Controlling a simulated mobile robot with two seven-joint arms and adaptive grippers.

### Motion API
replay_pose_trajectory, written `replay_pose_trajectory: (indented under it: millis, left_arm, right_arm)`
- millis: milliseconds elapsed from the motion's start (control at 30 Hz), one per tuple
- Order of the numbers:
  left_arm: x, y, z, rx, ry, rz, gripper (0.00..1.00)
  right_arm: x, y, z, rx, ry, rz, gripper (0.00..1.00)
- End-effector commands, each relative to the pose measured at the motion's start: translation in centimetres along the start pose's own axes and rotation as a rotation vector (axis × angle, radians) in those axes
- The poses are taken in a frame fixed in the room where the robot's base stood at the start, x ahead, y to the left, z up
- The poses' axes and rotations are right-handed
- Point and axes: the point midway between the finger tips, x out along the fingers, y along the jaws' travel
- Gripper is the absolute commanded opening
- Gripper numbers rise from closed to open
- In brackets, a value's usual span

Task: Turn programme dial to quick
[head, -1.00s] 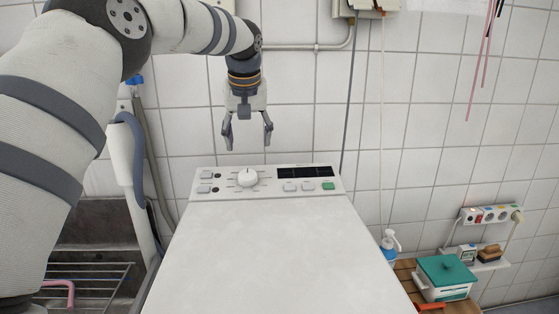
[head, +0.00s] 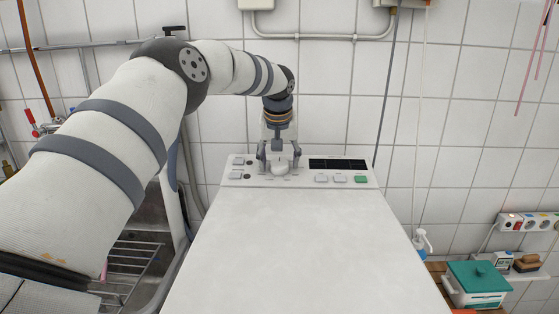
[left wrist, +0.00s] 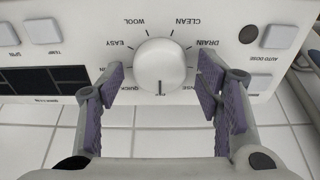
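The programme dial (left wrist: 162,65) is a round white knob on the machine's control panel (left wrist: 90,18). In the left wrist view the panel lettering is upside down; WOOL, CLEAN, EASY, DRAIN and QUICK are readable around the dial. The dial's dark mark is at the picture's bottom side, to the right of QUICK. My left gripper (left wrist: 160,85) is open, with one purple-padded finger on each side of the dial and small gaps showing. In the head view my left gripper (head: 279,158) is over the dial and partly hides it. My right gripper is not in view.
The panel also carries a dark display (head: 337,164), several buttons and a green button (head: 361,179). The white machine top (head: 290,245) is bare. A sink rack (head: 128,268) is on the left; a green-lidded box (head: 478,277) and a pump bottle (head: 421,241) are on the right.

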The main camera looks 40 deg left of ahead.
Motion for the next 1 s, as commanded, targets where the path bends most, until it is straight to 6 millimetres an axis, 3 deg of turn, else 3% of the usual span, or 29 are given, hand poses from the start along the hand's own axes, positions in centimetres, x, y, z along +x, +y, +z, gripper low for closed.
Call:
replay_pose_trajectory:
  millis: [33,167,567,1000]
  left_arm:
    - [0.0,0.0,0.0,0.000,0.000,0.000,0.43]
    - [0.0,0.0,0.0,0.000,0.000,0.000,0.14]
    - [-0.1,-0.1,0.0,0.066,0.000,0.005,0.14]
    - [0.0,-0.1,0.0,0.395,-0.002,0.041,0.14]
  right_arm:
    - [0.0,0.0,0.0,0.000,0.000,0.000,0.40]
    - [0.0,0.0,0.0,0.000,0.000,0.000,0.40]
    - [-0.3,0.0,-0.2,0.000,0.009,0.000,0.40]
    - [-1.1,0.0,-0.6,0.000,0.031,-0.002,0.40]
